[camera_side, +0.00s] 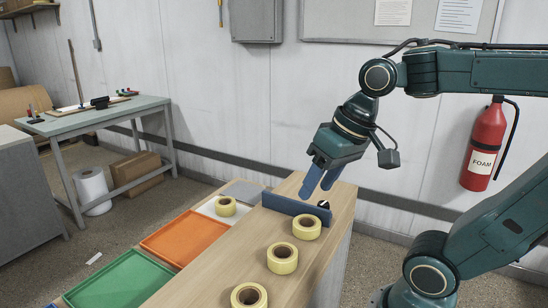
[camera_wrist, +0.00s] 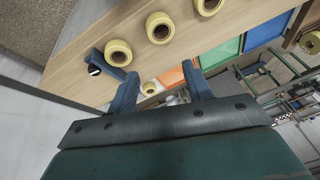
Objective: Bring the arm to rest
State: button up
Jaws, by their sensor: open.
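My gripper (camera_side: 321,182) is open and empty, held above the far end of the wooden counter (camera_side: 213,283). Its two blue fingers hang apart over a blue upright plate (camera_side: 290,204) on the counter. In the wrist view the fingers of my gripper (camera_wrist: 160,92) stand wide apart with nothing clasped between them. Several yellow tape rolls lie on the counter, among them a near roll (camera_side: 249,297), a middle roll (camera_side: 282,258) and a far roll (camera_side: 307,227). Another roll (camera_side: 225,207) sits on a white tray. A small black-and-white object (camera_side: 324,204) is beside the blue plate.
An orange tray (camera_side: 184,238) and a green tray (camera_side: 120,283) lie left of the counter. A bench (camera_side: 96,117) stands farther left. A red fire extinguisher (camera_side: 485,146) hangs on the wall at right. The air around my gripper is clear.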

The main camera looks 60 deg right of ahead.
jog(key=shift+s+a, duration=0.15)
dwell(0.3)
jog(key=shift+s+d+f+n+t+h, duration=0.15)
jog(key=shift+s+f+n+t, duration=0.25)
jog(key=shift+s+n, duration=0.35)
jog(key=shift+s+d+f+n+t+h, duration=0.1)
jog(key=shift+s+f+n+t+h, duration=0.1)
jog(key=shift+s+f+n, duration=0.45)
